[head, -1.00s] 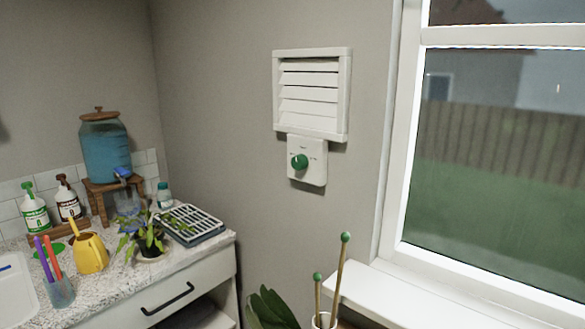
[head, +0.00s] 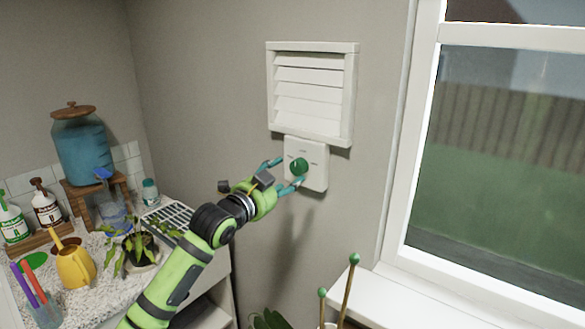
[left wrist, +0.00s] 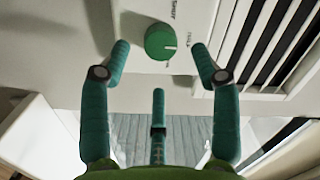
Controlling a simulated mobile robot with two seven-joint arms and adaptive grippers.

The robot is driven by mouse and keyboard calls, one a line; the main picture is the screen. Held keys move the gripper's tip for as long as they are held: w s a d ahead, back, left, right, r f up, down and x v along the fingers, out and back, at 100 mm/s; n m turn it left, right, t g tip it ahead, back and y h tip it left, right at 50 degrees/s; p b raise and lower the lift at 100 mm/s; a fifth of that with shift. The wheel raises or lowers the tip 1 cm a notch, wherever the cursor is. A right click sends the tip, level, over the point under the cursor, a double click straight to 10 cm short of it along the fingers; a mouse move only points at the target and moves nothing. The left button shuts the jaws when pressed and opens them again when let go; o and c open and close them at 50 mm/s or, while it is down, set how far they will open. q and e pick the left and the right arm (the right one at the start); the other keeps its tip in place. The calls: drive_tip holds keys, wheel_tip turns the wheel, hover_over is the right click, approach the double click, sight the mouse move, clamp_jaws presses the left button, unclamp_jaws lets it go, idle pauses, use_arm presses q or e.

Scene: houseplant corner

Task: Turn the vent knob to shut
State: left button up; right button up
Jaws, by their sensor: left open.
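The green round vent knob (head: 299,167) sits on a white control plate (head: 318,177) on the wall, below the white slatted vent (head: 312,95). In the left wrist view the knob (left wrist: 159,42) has a white mark pointing to the right; small lettering on the plate is hard to read. Dark gaps show between the vent slats (left wrist: 268,45) there. My left gripper (head: 287,174) is open, its teal fingers on either side of the knob. In the left wrist view a gap shows between each fingertip and the knob. My right gripper is out of view.
A counter with a blue water dispenser (head: 82,147), a yellow watering can (head: 74,264) and a potted plant (head: 139,246) stands at the left. A window (head: 505,150) with a white sill is at the right.

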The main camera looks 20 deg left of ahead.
sight(296, 169)
use_arm(q)
drive_tip(key=p+x, duration=0.1)
drive_tip(key=x, duration=0.2)
drive_tip(key=shift+w+d+r, duration=0.15)
drive_tip(key=shift+w+r, duration=0.05)
drive_tip(key=shift+w+f, duration=0.15)
drive_tip(key=shift+w, duration=0.35)
drive_tip(key=c, duration=1.1)
